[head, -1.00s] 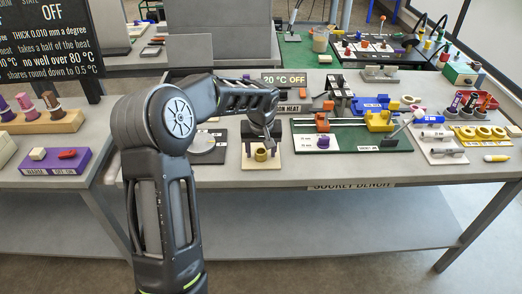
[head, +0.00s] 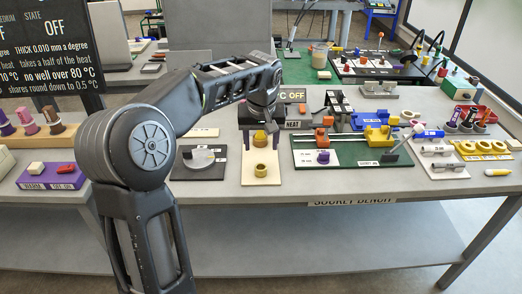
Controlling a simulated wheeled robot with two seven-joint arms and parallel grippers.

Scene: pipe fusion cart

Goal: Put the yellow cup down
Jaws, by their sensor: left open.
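Two small yellow cup-like pieces show on or by the cream board (head: 248,176) on the bench. The front yellow piece (head: 260,169) stands upright on the board. The rear yellow piece (head: 260,139) is right below my left gripper (head: 268,121), near the board's back end. I cannot tell which of them is the task's cup, or exactly what the rear one rests on. My left gripper is open, fingers pointing down, just above the rear piece; small size hides whether they touch. My right gripper is out of view.
A green board (head: 345,156) with a purple piece (head: 323,157) and a yellow clamp (head: 379,136) lies right. A purple box (head: 52,176) sits on the left table. The bench's front strip is clear.

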